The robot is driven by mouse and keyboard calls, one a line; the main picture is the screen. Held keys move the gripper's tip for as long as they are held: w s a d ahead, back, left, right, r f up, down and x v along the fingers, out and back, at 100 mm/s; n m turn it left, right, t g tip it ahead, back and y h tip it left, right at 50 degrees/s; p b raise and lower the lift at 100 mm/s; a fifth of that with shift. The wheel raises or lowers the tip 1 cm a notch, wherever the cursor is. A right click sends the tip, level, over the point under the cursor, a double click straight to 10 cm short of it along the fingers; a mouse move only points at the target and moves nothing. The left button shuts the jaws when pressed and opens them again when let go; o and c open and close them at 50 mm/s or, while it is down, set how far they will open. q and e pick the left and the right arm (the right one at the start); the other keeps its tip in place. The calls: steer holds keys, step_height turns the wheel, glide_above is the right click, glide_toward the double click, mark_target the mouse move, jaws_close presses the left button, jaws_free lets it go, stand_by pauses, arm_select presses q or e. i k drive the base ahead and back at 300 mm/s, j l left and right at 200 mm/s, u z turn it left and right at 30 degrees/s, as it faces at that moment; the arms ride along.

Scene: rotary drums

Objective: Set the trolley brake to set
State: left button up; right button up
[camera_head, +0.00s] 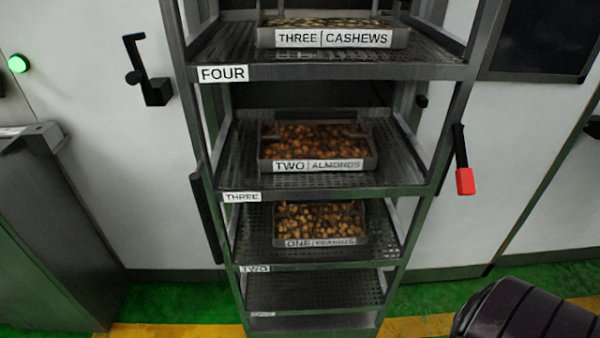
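The trolley (330,190) is a tall grey metal rack with perforated shelves, standing in the middle of the view. A black lever with a red end (465,181) hangs down at the trolley's right side; it looks like the brake lever, but no set or released marking can be read on it. A dark ribbed part, likely my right arm, shows at the bottom right, apart from the lever in the picture. Neither gripper's fingers are in view.
Trays of cashews (333,37), almonds (318,166) and a lower tray labelled ONE (320,242) sit on the shelves. A black door handle (155,92) and a green light (18,63) are at left. A grey cabinet (50,240) stands at lower left. Green floor lies right of the trolley.

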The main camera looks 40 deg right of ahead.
mark_target(465, 180)
steer(key=z, duration=2.1)
steer(key=i+j+z, duration=0.25)
